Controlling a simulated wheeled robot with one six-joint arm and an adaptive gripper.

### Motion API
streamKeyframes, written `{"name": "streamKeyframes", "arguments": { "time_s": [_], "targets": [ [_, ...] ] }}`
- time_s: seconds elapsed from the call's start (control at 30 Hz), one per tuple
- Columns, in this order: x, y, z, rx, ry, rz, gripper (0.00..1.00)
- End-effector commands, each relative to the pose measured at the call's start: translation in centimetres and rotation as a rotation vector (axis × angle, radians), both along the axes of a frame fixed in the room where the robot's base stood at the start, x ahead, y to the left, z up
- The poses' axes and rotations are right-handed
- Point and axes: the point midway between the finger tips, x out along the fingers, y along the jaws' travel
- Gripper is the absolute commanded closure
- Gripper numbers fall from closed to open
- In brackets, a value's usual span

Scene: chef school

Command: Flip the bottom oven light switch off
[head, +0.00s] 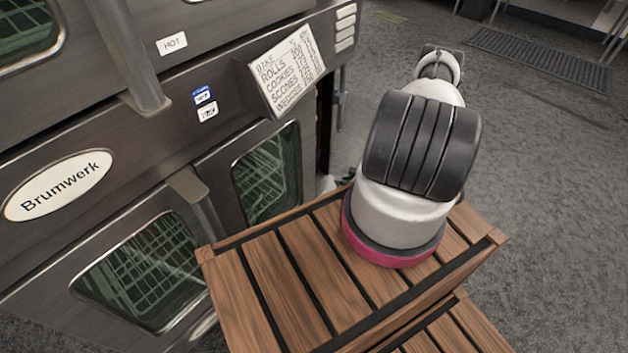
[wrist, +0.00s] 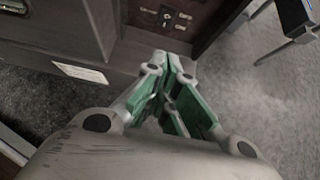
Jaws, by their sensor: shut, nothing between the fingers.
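The dark metal oven (head: 150,120) with a "Brumwerk" plate fills the left of the head view. In the wrist view, a dark brown control panel (wrist: 200,8) shows at the top centre. It carries small pale switch-like fittings (wrist: 167,18). I cannot tell which is the bottom oven light switch or how it is set. My gripper (wrist: 172,64), with green pads, is shut and empty. Its tips appear just below the panel fittings in the picture, with no contact visible.
A slatted wooden cart top (head: 290,270) lies in front of the oven, under my arm. A handwritten list (head: 287,72) is on the oven front. Grey floor (head: 540,200) is open on the right. A metal leg (wrist: 287,48) stands right of the gripper in the wrist view.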

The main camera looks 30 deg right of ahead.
Motion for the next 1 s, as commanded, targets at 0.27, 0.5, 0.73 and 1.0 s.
{"name": "streamKeyframes", "arguments": {
  "time_s": [0.27,0.5,0.73,1.0],
  "targets": [
    [0.1,-0.2,0.0,-0.014,-0.002,-0.001,1.0],
    [0.7,0.1,-0.5,-0.013,-0.001,0.002,1.0],
    [3.7,1.3,-3.0,-0.014,-0.003,0.005,1.0],
    [7.9,2.9,-6.3,-0.014,-0.004,0.005,1.0]
  ]
}}
